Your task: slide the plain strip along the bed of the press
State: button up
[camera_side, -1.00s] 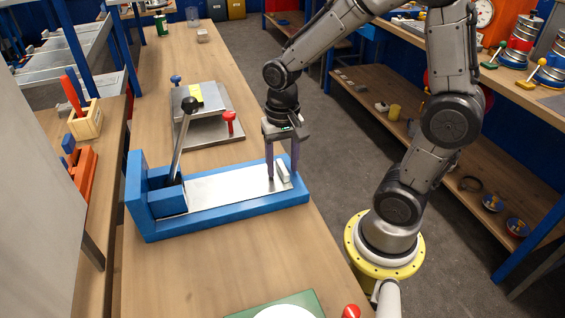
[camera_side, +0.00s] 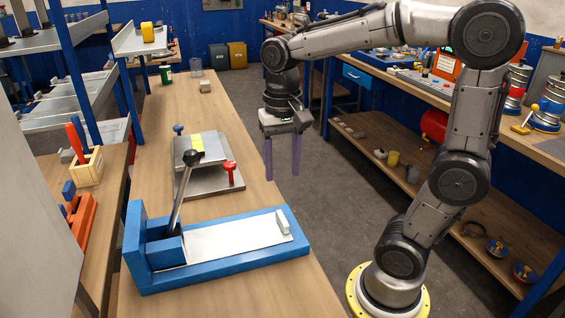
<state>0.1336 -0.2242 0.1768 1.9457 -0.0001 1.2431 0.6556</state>
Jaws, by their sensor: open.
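The blue press (camera_side: 230,263) lies along the front of the wooden bench, with a black-knobbed lever (camera_side: 186,185) at its left end. The plain strip (camera_side: 235,237) is a flat light-grey sheet on the bed. Its left end reaches the blue block (camera_side: 168,252) at the lever's foot. A small light-grey upright piece (camera_side: 283,221) stands at the strip's right end. My gripper (camera_side: 282,175) is open and empty, its two purple fingers pointing down. It is raised above and behind the press's right end, apart from the strip.
A grey plate fixture (camera_side: 208,165) with a red knob (camera_side: 229,170) stands on the bench behind the press. A green can (camera_side: 166,74) and a small light block (camera_side: 205,86) are farther back. Tool holders (camera_side: 86,167) are on the left bench.

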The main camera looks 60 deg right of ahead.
aim_at(282, 217)
jog(key=shift+r, duration=0.35)
jog(key=shift+r, duration=0.15)
dwell(0.5)
notch_tip(282, 217, down, 14)
jog(key=shift+r, duration=0.1)
dwell(0.5)
grip_shut()
dwell(1.4)
